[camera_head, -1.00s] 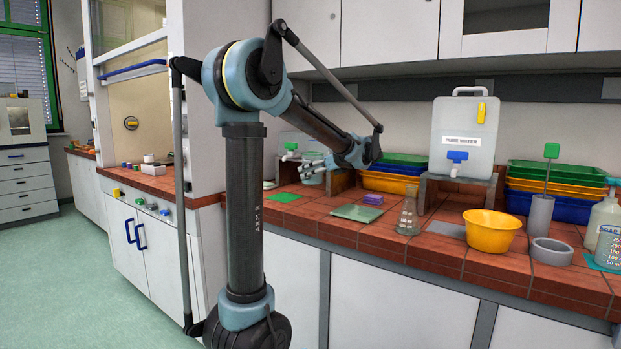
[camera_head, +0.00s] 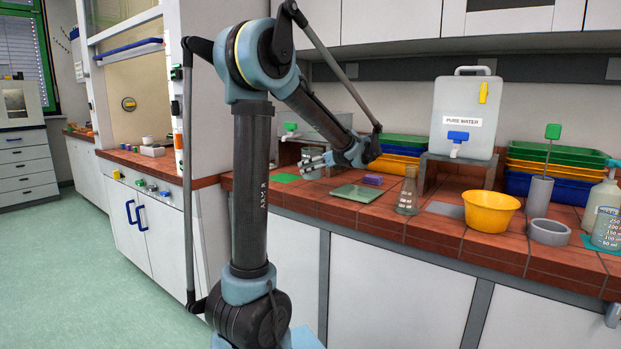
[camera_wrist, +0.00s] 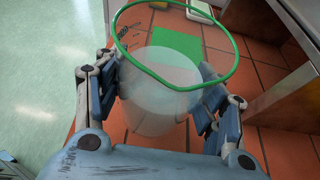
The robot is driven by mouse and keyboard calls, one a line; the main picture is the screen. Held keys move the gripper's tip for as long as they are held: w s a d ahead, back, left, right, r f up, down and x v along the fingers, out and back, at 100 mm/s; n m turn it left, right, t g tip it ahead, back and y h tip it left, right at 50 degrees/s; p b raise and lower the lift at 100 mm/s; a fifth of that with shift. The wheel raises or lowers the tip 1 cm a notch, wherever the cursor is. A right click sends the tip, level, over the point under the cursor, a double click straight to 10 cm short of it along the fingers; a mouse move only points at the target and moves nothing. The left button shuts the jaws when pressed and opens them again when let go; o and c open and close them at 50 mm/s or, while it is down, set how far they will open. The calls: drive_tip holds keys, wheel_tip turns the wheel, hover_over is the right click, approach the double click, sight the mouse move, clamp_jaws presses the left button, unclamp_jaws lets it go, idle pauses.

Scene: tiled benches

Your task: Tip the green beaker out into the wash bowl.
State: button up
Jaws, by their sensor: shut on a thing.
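The green beaker is a clear vessel with a green rim (camera_wrist: 128,58). In the wrist view it stands between the two fingers of my gripper (camera_wrist: 165,112), which is shut on its sides. Its mouth faces up toward the camera and I see no clear contents. In the head view my gripper (camera_head: 318,162) is over the left part of the bench, and the beaker is hard to make out there. The wash bowl, a yellow bowl (camera_head: 490,214), stands on the bench to the right, well apart from my gripper.
A conical flask (camera_head: 407,195) stands between my gripper and the bowl. A pale green plate (camera_head: 356,194) and a purple block (camera_head: 373,180) lie nearer. The water tank (camera_head: 464,108) is behind; a grey ring (camera_head: 549,232) and a holder (camera_head: 539,197) are right of the bowl.

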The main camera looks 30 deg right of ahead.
sight(312, 176)
drive_tip(key=shift+f, duration=2)
drive_tip(key=shift+f, duration=0.15)
drive_tip(key=o, duration=1.3)
drive_tip(key=v, duration=1.7)
drive_tip(key=shift+s+d, duration=0.15)
drive_tip(key=shift+s, duration=0.05)
